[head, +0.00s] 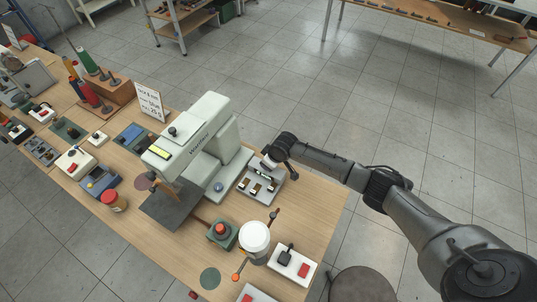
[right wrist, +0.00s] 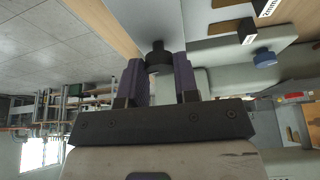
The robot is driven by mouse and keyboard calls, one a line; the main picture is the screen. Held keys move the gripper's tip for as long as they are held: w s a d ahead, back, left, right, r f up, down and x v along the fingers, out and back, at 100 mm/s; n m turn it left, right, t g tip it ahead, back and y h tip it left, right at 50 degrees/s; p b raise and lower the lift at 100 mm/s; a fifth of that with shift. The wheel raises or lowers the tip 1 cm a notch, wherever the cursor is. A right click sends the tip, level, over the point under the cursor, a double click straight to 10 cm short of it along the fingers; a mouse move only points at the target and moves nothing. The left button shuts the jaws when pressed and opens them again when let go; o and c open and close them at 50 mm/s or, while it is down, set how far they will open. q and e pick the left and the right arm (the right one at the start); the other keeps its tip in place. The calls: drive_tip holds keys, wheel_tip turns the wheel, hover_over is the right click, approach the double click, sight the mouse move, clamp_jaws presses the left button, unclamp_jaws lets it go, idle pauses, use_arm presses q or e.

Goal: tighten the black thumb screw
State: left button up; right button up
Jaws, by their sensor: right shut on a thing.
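The black thumb screw (right wrist: 158,62) shows in the right wrist view as a dark round knob with a narrower stem, beside a pale grey surface. My right gripper (right wrist: 160,75) has its two purple fingers on either side of the knob and is shut on it. In the head view my right gripper (head: 270,162) is at the back edge of a grey fixture plate (head: 252,198) with black and white parts, beside the pale press. The screw is hidden there by the gripper. My left gripper is in neither view.
The pale green press (head: 208,125) stands just left of my right gripper. A green box with a red button (head: 222,231), a white round-topped object (head: 255,237) and a white switch box (head: 292,264) stand nearer the front. A blue knob (right wrist: 264,57) is close to the gripper.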

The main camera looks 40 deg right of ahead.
drive_tip(key=shift+a+r+m+p, duration=0.1)
drive_tip(key=shift+r+m+p, duration=0.15)
drive_tip(key=shift+m+p, duration=0.65)
drive_tip(key=shift+f+h+p, duration=0.1)
drive_tip(key=shift+h+p, duration=0.3)
drive_tip(key=shift+m, duration=0.3)
drive_tip(key=o, duration=0.7)
drive_tip(key=shift+o, duration=1.1)
drive_tip(key=shift+f, duration=0.1)
